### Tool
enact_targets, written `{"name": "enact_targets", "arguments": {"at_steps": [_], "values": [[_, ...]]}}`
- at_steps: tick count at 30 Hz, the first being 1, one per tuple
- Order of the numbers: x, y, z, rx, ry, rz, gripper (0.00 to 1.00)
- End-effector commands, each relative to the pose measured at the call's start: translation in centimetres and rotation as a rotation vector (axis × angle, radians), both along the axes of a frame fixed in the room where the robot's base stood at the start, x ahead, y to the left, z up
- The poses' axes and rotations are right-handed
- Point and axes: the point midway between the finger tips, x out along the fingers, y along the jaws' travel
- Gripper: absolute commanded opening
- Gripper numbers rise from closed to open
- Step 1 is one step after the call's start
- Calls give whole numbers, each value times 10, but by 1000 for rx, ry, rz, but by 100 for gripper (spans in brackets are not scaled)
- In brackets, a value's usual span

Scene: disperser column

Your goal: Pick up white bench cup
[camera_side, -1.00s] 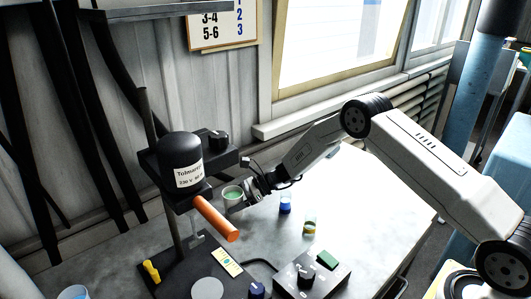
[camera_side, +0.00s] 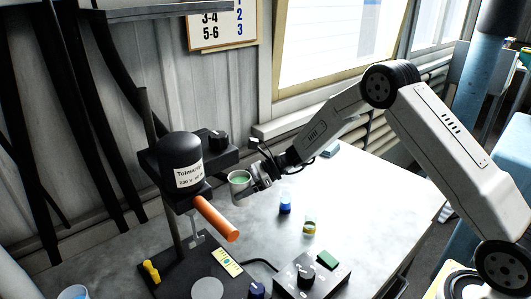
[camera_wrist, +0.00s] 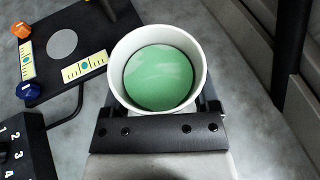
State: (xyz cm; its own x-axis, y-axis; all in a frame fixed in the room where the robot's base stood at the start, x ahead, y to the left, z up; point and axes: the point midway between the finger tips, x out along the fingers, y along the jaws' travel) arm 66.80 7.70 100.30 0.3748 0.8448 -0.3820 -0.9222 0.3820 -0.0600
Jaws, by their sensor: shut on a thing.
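The white bench cup (camera_side: 238,189) with green contents is held by my gripper (camera_side: 258,186) in the side view, to the right of the disperser's orange handle. It looks raised above the grey bench and close to upright. In the wrist view the cup (camera_wrist: 158,70) fills the upper middle, its round rim open towards the camera and the green surface visible inside. My gripper (camera_wrist: 160,108) is shut on the cup, with a finger at each side of it. The cup's underside is hidden.
The disperser's black motor (camera_side: 180,160) and orange handle (camera_side: 216,218) stand just left of the cup. A control box (camera_side: 312,277) is at the front. The bench's right side is mostly clear.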

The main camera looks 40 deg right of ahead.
Motion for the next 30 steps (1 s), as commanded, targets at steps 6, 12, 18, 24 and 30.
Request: {"name": "enact_targets", "arguments": {"at_steps": [6, 12, 18, 24, 30], "values": [[-25, -4, 25, 1, -1, -2, 15], [-54, -7, 38, 1, -1, -2, 15], [-80, -10, 49, 0, -1, -2, 15], [-97, -12, 56, 0, -1, -1, 15], [-105, -12, 60, 1, -1, -1, 15]]}}
